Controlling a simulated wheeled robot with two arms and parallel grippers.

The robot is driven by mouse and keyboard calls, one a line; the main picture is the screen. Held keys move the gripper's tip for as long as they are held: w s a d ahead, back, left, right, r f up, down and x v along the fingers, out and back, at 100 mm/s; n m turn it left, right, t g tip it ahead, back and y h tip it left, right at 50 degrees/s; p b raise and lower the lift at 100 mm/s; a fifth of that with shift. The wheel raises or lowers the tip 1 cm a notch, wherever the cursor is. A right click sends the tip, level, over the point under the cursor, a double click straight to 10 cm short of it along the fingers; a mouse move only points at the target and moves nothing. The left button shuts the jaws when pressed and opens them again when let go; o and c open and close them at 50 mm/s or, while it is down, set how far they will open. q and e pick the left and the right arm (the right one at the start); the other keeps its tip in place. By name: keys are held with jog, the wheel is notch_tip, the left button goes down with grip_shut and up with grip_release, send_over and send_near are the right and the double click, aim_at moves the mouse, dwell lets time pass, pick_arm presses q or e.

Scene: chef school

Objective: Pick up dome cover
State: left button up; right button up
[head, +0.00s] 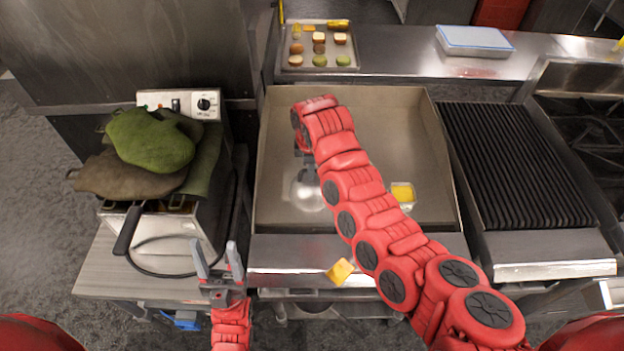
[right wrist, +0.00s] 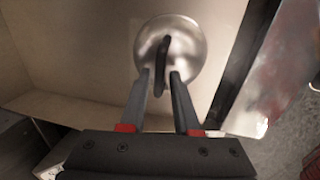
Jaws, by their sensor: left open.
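The dome cover is a shiny metal dome with a dark upright handle. It sits on the flat griddle in the head view (head: 305,192), partly hidden by my right arm, and shows at the top middle of the right wrist view (right wrist: 190,42). My right gripper (right wrist: 161,74) is above the dome, its two fingers apart on either side of the handle with gaps showing. Whether the fingers touch the handle cannot be told. My left gripper (head: 215,258) is open and empty, in front of the fryer at lower left, away from the dome.
The griddle (head: 405,110) has raised walls around the dome. A ribbed grill (head: 510,160) is right, a fryer with green cloths (head: 150,138) left, a food tray (head: 320,45) behind.

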jog(key=shift+w+f, duration=0.25)
jog(key=shift+f, duration=0.7)
grip_shut()
jog(key=shift+r, duration=0.1)
dwell(0.5)
